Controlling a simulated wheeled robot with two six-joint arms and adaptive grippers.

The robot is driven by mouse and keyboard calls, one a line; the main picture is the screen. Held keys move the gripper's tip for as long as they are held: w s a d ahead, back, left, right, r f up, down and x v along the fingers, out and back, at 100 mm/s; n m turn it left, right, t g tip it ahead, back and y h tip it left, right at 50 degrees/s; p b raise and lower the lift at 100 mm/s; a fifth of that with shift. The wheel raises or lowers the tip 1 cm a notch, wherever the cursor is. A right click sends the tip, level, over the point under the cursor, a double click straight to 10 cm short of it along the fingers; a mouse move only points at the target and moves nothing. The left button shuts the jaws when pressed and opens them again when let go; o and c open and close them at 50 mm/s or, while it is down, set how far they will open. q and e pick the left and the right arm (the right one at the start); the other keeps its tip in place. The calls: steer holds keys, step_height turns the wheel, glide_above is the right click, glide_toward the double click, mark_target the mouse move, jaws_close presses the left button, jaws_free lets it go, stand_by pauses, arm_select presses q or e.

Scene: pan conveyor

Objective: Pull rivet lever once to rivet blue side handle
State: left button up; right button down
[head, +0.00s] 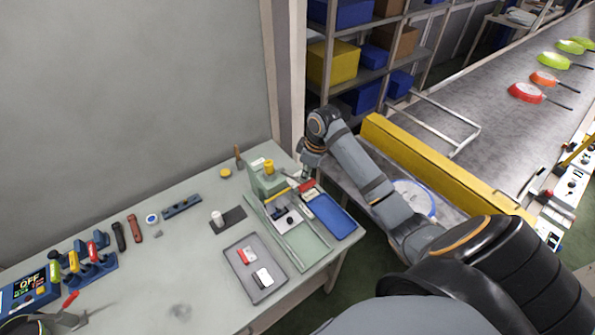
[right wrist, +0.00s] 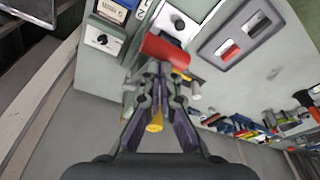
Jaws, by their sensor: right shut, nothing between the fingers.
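The green rivet press (head: 268,180) stands at the back right of the table. Its lever has a red grip (head: 306,186), which also shows as a red cylinder in the right wrist view (right wrist: 165,50). My right gripper (head: 308,170) is shut and empty beside the lever. In the right wrist view my right gripper's fingertips (right wrist: 158,75) are just short of the red grip; whether they touch it I cannot tell. A blue-rimmed round piece (head: 430,202) lies behind my right arm, partly hidden. I cannot make out the blue side handle at the press. My left gripper is not in view.
A blue tray (head: 333,217) lies right of the press and a grey tray (head: 255,284) in front of it. Tools and blue holders (head: 92,270) line the table's left. A yellow-edged conveyor (head: 440,165) with colored pans runs at right.

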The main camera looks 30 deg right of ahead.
steer(key=shift+s+f, duration=0.1)
steer(key=shift+f, duration=0.3)
steer(key=shift+s+d+f+b, duration=0.15)
steer(key=shift+s+f, duration=0.2)
steer(key=shift+f, duration=0.5)
steer(key=shift+s+a+f+b, duration=0.1)
steer(key=shift+s+f, duration=0.3)
steer(key=shift+f, duration=0.4)
steer(key=shift+s+d+f+b, duration=0.15)
steer(key=shift+s+f, duration=0.2)
steer(key=shift+f, duration=0.5)
steer(key=shift+a+f, duration=0.1)
steer(key=shift+s+r+p, duration=0.15)
steer(key=shift+r+p, duration=1.1)
steer(key=shift+r, duration=3.05)
step_height(320, 180, up, 9)
steer(key=s, duration=0.1)
steer(key=shift+r, duration=0.15)
